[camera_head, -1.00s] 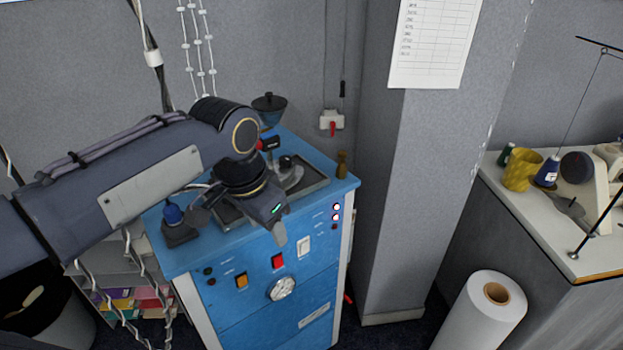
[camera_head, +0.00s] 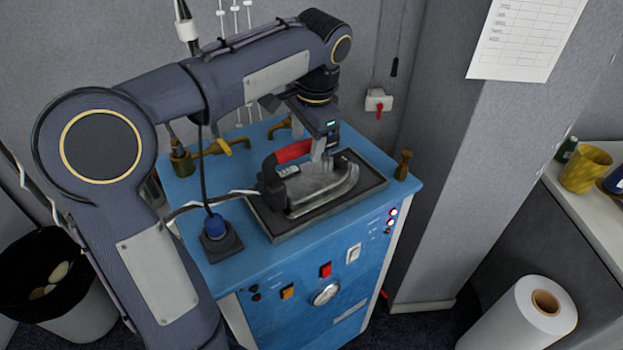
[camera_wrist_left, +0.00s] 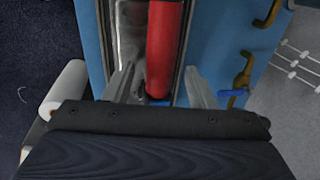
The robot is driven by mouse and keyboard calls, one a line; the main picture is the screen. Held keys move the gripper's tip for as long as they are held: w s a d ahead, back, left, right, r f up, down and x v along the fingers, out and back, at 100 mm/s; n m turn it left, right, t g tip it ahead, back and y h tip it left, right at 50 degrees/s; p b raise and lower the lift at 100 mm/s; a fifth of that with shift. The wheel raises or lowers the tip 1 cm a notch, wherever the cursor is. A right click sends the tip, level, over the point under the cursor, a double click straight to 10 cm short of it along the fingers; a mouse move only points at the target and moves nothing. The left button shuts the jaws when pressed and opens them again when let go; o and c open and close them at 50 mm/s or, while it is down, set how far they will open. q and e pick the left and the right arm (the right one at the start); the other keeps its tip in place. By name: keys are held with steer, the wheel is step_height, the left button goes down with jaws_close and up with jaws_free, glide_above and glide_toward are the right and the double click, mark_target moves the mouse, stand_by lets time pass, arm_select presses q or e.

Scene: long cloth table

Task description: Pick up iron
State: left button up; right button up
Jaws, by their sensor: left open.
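The iron (camera_head: 320,187) rests on a dark tray (camera_head: 267,222) on top of the blue cabinet (camera_head: 210,268). It has a grey metal body and a red handle (camera_head: 293,152). My left gripper (camera_head: 318,155) points down at the iron, close to its handle. In the left wrist view the red handle (camera_wrist_left: 165,45) lies between the two spread fingers of my left gripper (camera_wrist_left: 160,88), with a gap on each side. Part of the handle is hidden behind the gripper in the head view. My right gripper is not in view.
A black base with a blue knob (camera_head: 215,228) and cables stands left of the tray. Brass fittings (camera_head: 182,160) sit along the cabinet's back left, and another (camera_head: 403,165) at its right corner. A wall column (camera_head: 450,140) rises close on the right.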

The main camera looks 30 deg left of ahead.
mark_target(305, 154)
arm_select(q)
steer(key=f, duration=0.4)
steer(key=shift+w+a+f, duration=0.1)
steer(key=shift+w+a, duration=0.1)
steer(key=shift+a, duration=0.15)
jaws_close()
steer(key=shift+w+r, duration=0.1)
steer(key=shift+r, duration=0.1)
